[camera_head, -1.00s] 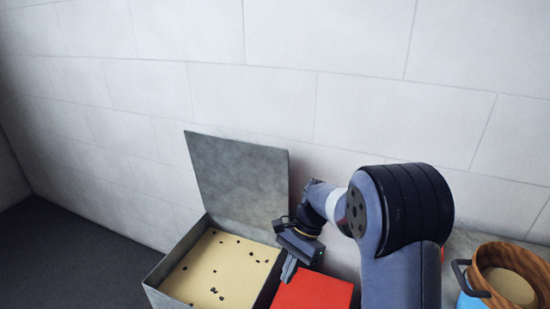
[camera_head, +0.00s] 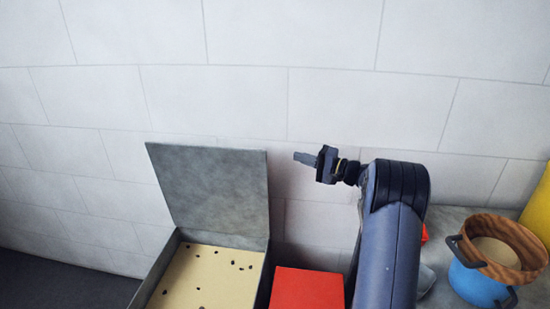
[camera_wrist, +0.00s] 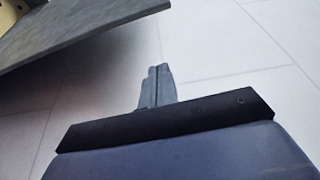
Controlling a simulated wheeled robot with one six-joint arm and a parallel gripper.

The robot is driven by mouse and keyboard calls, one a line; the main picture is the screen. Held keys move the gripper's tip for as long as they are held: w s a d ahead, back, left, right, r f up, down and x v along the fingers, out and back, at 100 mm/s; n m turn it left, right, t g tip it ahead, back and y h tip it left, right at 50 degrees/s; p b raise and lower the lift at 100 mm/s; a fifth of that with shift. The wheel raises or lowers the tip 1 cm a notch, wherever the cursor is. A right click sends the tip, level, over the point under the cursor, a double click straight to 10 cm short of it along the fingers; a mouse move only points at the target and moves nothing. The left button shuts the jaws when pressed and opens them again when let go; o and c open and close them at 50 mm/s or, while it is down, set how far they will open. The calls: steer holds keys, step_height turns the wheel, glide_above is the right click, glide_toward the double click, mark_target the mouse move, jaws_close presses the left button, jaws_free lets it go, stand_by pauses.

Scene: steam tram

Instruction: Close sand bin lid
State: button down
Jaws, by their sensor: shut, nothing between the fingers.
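The sand bin (camera_head: 172,250) is a grey metal box holding pale sand with dark specks, at the lower left of the head view. Its grey lid (camera_head: 212,188) stands raised at the back, near the white wall. The lid's edge also shows at the top left of the wrist view (camera_wrist: 85,28). My gripper (camera_head: 303,158) is to the right of the lid, near the height of its top edge, pointing left and not touching it. Its fingers are together and empty, and they also show in the wrist view (camera_wrist: 157,88).
A red box (camera_head: 307,289) stands just right of the bin. A blue container (camera_head: 476,287) and a brown wooden ring-shaped vessel (camera_head: 497,262) with dark handles are at the right, with a yellow object (camera_head: 540,213) behind. The white tiled wall (camera_head: 330,100) closes off the back.

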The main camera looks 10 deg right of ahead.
steer(key=p+x, duration=0.2)
steer(key=x, duration=0.8)
steer(key=shift+s+a+f+p, duration=0.1)
steer(key=shift+s+a, duration=0.15)
steer(key=shift+s, duration=0.45)
steer(key=shift+s+a+f+p, duration=0.15)
steer(key=shift+s+a, duration=0.1)
steer(key=shift+s, duration=0.45)
steer(key=shift+s+a+p, duration=0.1)
steer(key=shift+s+a, duration=0.15)
steer(key=shift+s, duration=0.4)
